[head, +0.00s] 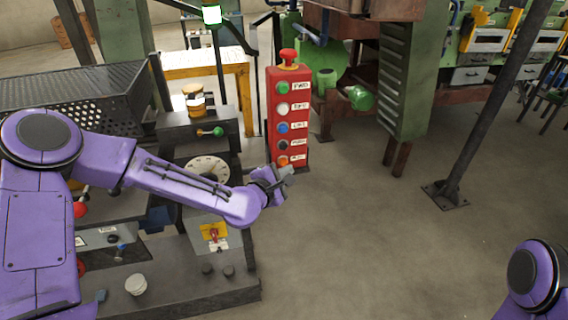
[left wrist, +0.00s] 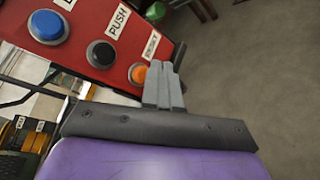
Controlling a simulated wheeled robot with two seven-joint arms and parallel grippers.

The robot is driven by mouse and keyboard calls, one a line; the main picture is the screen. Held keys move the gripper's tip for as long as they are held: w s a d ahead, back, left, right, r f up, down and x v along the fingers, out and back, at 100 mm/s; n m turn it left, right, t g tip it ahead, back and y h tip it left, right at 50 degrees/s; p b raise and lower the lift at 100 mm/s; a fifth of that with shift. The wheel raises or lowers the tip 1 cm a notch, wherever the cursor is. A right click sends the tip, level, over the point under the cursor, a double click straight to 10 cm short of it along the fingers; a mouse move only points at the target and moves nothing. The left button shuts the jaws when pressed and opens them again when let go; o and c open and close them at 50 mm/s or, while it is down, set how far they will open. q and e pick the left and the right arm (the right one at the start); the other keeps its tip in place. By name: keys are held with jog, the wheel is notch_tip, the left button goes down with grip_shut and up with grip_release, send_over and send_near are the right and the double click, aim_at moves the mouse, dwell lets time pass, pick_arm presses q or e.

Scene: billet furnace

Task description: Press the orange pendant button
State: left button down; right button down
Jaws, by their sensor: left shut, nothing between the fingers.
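The red pendant (head: 288,118) hangs upright in the head view, with a column of buttons on its face. The orange button (head: 282,160) is the lowest one. It also shows in the left wrist view (left wrist: 137,73), beside a white label. My left gripper (head: 283,172) is shut and empty, just below and in front of the pendant's bottom end. In the left wrist view its fingers (left wrist: 160,68) lie right beside the orange button and overlap its right edge. I cannot tell whether they touch it. My right gripper is out of view.
Above the orange button are a black button (head: 282,145), a blue one (head: 282,128), a white one (head: 282,109) and a green one (head: 283,88). A red mushroom knob (head: 289,55) tops the pendant. A dark post (head: 485,110) stands at right. The floor (head: 390,240) between is clear.

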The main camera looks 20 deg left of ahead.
pick_arm(q)
jog(key=s+d, duration=0.1)
jog(key=s, duration=0.1)
jog(key=s+d, duration=0.1)
jog(key=s, duration=0.1)
jog(key=shift+d, duration=0.4)
dwell(0.7)
jog(key=s+a+f+m+g+y+b, duration=0.1)
jog(key=s+a+f+m+g+y, duration=0.15)
jog(key=s+f+m, duration=0.6)
jog(key=s+a+f+m+g+y+b, duration=0.15)
jog(key=s+a+f+g, duration=0.35)
jog(key=f, duration=0.8)
jog(key=s+a+f+m+g, duration=0.1)
jog(key=s+a+f+m, duration=0.1)
jog(key=s+f, duration=0.2)
jog(key=s+a+f+m+g+y, duration=0.1)
jog(key=s+f, duration=0.3)
jog(key=s, duration=0.6)
jog(key=s+a+f+m+g+y+b, duration=0.1)
jog(key=s+a+f+m+g, duration=0.1)
jog(key=s, duration=0.5)
notch_tip(320, 180, down, 2)
jog(key=shift+s+a+f+m, duration=0.15)
jog(key=shift+a+m, duration=0.25)
jog(key=shift+a, duration=0.3)
